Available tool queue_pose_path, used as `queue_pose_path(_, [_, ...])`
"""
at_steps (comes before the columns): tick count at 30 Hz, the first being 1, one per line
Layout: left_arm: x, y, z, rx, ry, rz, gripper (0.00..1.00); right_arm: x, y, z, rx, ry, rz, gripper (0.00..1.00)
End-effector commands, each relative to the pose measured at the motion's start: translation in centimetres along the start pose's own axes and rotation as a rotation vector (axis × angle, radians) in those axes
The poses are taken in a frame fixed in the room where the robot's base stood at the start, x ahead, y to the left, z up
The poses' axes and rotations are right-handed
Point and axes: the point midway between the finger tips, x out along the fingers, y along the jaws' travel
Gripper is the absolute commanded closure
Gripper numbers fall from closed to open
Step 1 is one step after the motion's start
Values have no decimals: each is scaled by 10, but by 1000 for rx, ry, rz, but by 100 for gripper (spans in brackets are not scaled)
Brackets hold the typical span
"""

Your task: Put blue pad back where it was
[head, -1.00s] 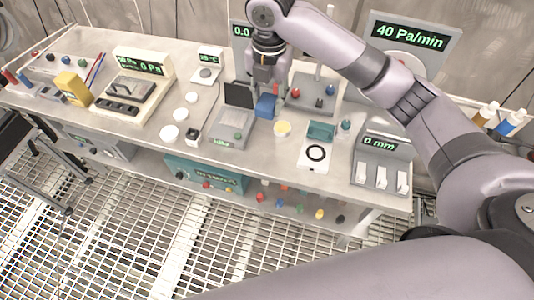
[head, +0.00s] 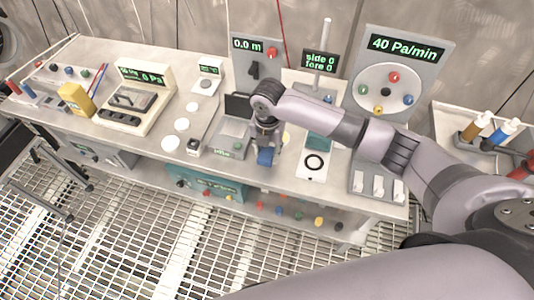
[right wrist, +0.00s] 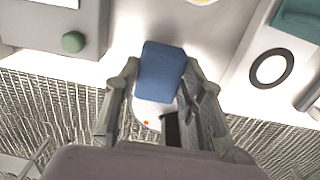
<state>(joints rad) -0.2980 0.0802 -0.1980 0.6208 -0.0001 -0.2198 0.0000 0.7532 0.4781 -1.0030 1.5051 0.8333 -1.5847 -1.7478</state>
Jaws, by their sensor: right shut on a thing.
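The blue pad (head: 266,157) is a small blue block held in my right gripper (head: 267,145) near the front edge of the table. In the right wrist view the blue pad (right wrist: 161,71) sits between the two fingers of the right gripper (right wrist: 160,100), which is shut on it. The pad looks to be above the table's front edge; its exact height is hard to tell. Part of a round white thing with a red dot (right wrist: 147,112) shows below the pad in the wrist view. My left gripper is not in view.
A grey device with a dark upright screen (head: 236,108) stands just left of the gripper. A white card with a black ring (head: 313,165) lies to the right, beside a teal box (head: 319,141). A white switch panel (head: 378,184) is further right. Metal grating (head: 150,240) lies below.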

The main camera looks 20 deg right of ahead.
Motion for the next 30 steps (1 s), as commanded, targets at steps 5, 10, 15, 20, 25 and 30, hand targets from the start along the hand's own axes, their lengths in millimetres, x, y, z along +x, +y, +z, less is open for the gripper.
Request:
queue_pose_path(5, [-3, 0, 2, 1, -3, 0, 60, 25, -1, -1, 0, 2, -2, 94])
queue_pose_path(10, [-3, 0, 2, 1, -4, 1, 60, 28, -1, -1, -1, 1, -1, 94])
queue_pose_path(15, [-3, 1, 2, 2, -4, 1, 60, 29, -1, -1, 0, 1, -1, 94])
queue_pose_path(20, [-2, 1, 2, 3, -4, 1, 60, 32, -1, -1, 0, 1, -1, 60])
queue_pose_path(25, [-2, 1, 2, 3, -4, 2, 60, 31, -1, -1, 0, 1, -1, 48])
queue_pose_path(30, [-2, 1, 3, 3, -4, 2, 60, 31, -1, -1, 0, 1, -1, 43])
